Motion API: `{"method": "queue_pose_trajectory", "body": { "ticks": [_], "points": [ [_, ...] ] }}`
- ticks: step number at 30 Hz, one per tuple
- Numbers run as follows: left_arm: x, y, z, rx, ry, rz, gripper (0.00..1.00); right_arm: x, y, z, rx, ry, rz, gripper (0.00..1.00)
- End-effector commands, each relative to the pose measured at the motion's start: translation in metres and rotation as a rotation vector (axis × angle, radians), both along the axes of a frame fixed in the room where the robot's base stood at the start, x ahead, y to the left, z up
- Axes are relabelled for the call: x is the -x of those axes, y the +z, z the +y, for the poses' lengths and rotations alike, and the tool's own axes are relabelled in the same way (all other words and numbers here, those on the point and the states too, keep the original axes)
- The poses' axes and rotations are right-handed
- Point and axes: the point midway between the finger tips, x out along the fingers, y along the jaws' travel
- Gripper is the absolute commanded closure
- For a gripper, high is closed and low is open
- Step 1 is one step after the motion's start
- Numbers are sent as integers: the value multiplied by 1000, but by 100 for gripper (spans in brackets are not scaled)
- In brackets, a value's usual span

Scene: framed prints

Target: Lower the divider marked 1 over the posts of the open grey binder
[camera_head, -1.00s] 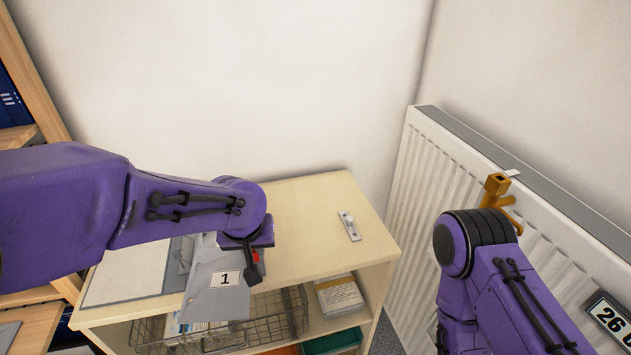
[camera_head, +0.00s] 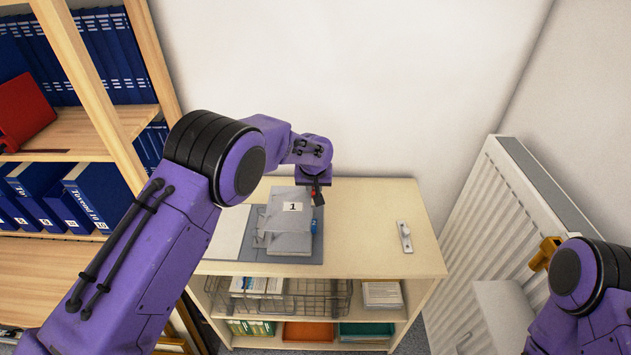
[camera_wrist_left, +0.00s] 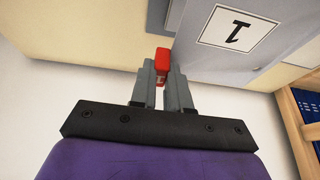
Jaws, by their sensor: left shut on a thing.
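The divider marked 1 (camera_head: 289,210) is a grey sheet with a white label, above the right part of the open grey binder (camera_head: 228,236) on the cabinet top. The label (camera_wrist_left: 237,29) also shows in the left wrist view. My left gripper (camera_head: 317,193) is shut on the divider at its red tab (camera_wrist_left: 161,62), on its right side. The divider looks tilted. Below it lie grey sheets (camera_head: 291,243) with a blue tab (camera_head: 313,227). The binder posts are hidden, and I cannot tell whether the divider touches anything below. My right gripper is out of view.
A small light device (camera_head: 404,236) lies on the cabinet top, with bare surface around it. A wire basket (camera_head: 330,297) sits on the shelf below. A radiator (camera_head: 478,225) stands right, beside my right arm. Shelves with blue binders (camera_head: 97,192) stand left.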

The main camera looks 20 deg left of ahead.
Motion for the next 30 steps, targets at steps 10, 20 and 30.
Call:
{"method": "queue_pose_trajectory", "body": {
  "ticks": [10,20,30],
  "points": [
    [2,-7,-1,0,-2,0,100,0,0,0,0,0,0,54],
    [1,-42,-1,1,-3,0,100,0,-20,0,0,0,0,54],
    [1,-48,-1,1,-3,0,100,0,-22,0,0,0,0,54]
  ]
}}
